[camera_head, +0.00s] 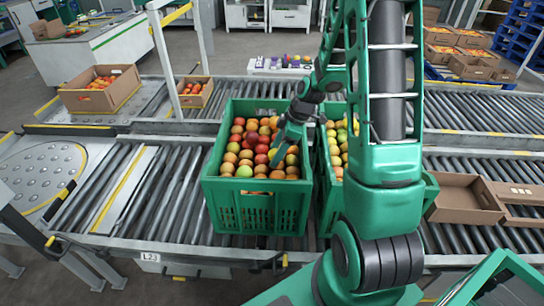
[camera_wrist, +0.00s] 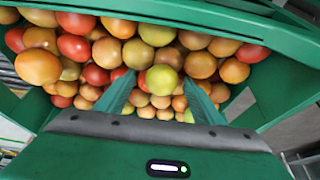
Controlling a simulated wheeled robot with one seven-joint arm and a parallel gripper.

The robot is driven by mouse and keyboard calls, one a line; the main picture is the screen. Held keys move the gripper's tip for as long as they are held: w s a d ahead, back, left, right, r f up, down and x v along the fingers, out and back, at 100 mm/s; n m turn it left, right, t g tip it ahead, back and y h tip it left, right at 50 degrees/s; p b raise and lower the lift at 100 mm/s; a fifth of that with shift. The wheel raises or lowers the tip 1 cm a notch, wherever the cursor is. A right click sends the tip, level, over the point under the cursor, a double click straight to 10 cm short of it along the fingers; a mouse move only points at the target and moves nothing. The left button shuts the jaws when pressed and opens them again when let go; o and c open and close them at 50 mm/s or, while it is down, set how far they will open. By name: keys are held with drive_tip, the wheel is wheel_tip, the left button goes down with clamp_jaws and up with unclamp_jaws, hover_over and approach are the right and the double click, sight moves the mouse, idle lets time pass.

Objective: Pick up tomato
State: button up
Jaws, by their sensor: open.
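Many tomatoes, red, orange and yellow-green, fill a green crate (camera_head: 257,193) on the roller conveyor in the head view. In the wrist view the crate wall (camera_wrist: 285,40) runs along the top and right. My gripper (camera_head: 279,155) reaches down over the right part of the crate, at the tomatoes. In the wrist view my gripper (camera_wrist: 145,85) has its two green fingers apart, pointing into the pile. A yellow-green tomato (camera_wrist: 161,79) shows between the fingertips, close to the right finger. I cannot tell whether the fingers touch it.
A second green crate (camera_head: 329,205) of tomatoes stands just right, partly hidden by my arm. An empty cardboard box (camera_head: 465,200) lies farther right on the rollers. Cardboard boxes of tomatoes (camera_head: 101,88) stand at the back left. Rollers left of the crate (camera_head: 165,190) are clear.

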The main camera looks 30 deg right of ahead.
drive_tip(key=c, duration=0.9)
drive_tip(key=shift+o, duration=0.2)
drive_tip(key=shift+r, duration=0.1)
